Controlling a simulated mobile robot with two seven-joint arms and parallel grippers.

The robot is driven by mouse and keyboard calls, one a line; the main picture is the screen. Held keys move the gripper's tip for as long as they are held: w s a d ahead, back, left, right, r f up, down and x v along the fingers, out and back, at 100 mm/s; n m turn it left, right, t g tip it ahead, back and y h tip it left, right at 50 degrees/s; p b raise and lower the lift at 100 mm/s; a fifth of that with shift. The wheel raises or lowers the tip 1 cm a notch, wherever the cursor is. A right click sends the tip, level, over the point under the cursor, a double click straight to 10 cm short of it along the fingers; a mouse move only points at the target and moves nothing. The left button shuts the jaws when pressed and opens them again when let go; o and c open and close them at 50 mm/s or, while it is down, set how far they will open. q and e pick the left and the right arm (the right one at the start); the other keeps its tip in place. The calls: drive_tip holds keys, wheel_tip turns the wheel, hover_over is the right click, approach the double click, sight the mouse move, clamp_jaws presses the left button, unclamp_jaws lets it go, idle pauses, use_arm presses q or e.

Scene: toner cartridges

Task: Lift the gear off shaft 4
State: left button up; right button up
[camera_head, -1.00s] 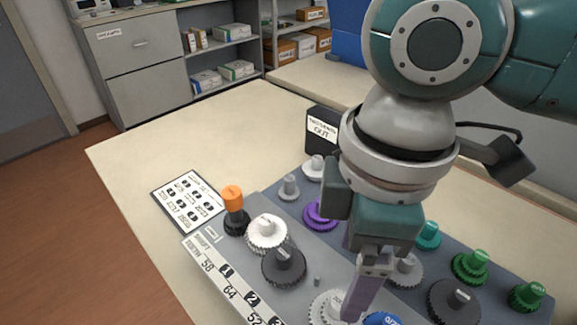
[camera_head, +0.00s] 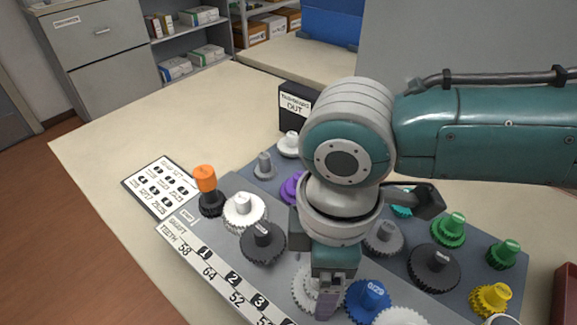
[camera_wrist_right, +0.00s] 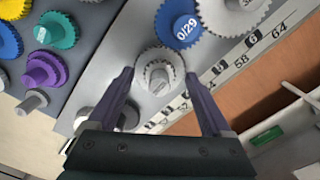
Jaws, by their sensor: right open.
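My right gripper (camera_head: 326,308) is over a pale toothed gear (camera_head: 304,287) on the grey shaft plate. In the right wrist view my right gripper (camera_wrist_right: 160,76) is open, with one finger on each side of the pale gear (camera_wrist_right: 158,66) and its hub. I cannot tell whether the fingers touch it. A blue gear marked 0/29 (camera_head: 368,299) stands beside it and also shows in the wrist view (camera_wrist_right: 182,28). The arm hides part of the pale gear in the head view. The number strip (camera_head: 232,278) is cut off near 4. My left gripper is not in view.
A white gear (camera_head: 245,209) and a dark gear (camera_head: 262,243) stand to the left on the plate. Purple, green and yellow gears stand behind and to the right. An orange-topped part (camera_head: 205,180) is at the left. The left of the table is clear.

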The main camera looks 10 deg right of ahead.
drive_tip(key=shift+c, duration=0.2)
clamp_jaws()
idle(0.4)
drive_tip(key=shift+r, duration=0.15)
